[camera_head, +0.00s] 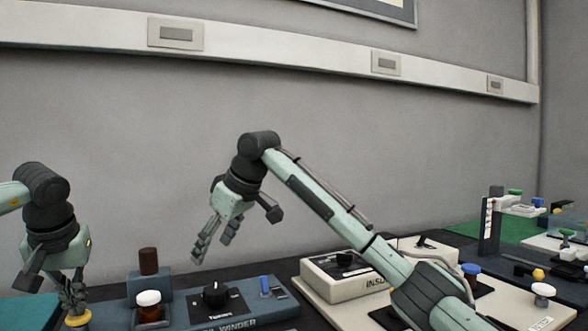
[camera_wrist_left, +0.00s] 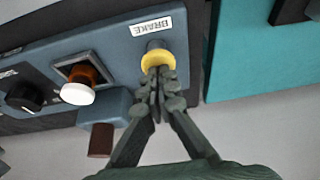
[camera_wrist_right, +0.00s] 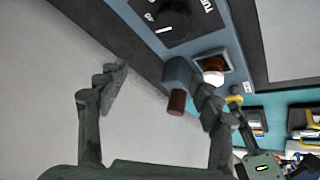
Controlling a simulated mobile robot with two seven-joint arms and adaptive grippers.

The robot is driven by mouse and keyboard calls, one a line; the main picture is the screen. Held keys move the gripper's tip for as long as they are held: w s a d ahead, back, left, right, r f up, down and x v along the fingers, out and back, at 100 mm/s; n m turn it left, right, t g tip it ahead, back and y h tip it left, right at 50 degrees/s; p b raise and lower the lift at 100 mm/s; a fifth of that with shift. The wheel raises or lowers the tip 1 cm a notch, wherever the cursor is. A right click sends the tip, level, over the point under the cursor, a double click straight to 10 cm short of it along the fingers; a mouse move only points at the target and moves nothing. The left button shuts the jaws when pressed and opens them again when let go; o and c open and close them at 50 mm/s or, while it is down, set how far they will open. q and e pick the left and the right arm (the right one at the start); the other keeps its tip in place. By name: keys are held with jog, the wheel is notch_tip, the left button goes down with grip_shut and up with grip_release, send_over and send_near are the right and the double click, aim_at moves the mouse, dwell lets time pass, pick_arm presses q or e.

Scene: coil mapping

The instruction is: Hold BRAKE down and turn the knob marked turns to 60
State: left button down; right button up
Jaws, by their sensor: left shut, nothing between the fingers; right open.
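The yellow BRAKE button (camera_wrist_left: 152,61) sits beside its white BRAKE label (camera_wrist_left: 151,27) on the blue-grey winder panel. My left gripper (camera_wrist_left: 160,86) is shut and empty, its fingertips against or just over the yellow cap. I cannot tell how far the button is pressed. In the head view the button (camera_head: 78,318) is partly hidden under the left gripper (camera_head: 75,297). The black turns knob (camera_head: 215,294) stands on the same panel, and shows in the right wrist view (camera_wrist_right: 172,18). My right gripper (camera_head: 238,232) is open and empty, above and apart from the knob.
A white-topped amber lamp (camera_head: 149,303) and a dark brown cylinder on a block (camera_head: 148,262) stand between button and knob. A blue switch (camera_head: 265,285) is right of the knob. A cream INSUL box (camera_head: 345,275) sits further right, behind my right arm.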

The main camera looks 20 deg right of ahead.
jog(key=shift+w+d+f+m, duration=0.1)
jog(key=shift+w+d+m, duration=0.05)
jog(key=shift+m, duration=0.75)
notch_tip(320, 180, up, 5)
jog(key=w+d+r+m+t+h, duration=0.1)
jog(key=w+d+r+m+t, duration=0.1)
jog(key=d, duration=0.5)
jog(key=w+d+r+m+t+h, duration=0.1)
jog(key=w+d+r+m+t, duration=0.1)
jog(key=d, duration=0.6)
jog(key=w+d+r+m+t+h, duration=0.1)
jog(key=w+d+r+m+t, duration=0.1)
jog(key=d+r, duration=0.3)
jog(key=w+d+m, duration=0.1)
jog(key=d, duration=0.1)
jog(key=shift+w+d+m+t, duration=0.25)
jog(key=shift+d+m+t, duration=0.05)
jog(key=shift+m+t, duration=0.1)
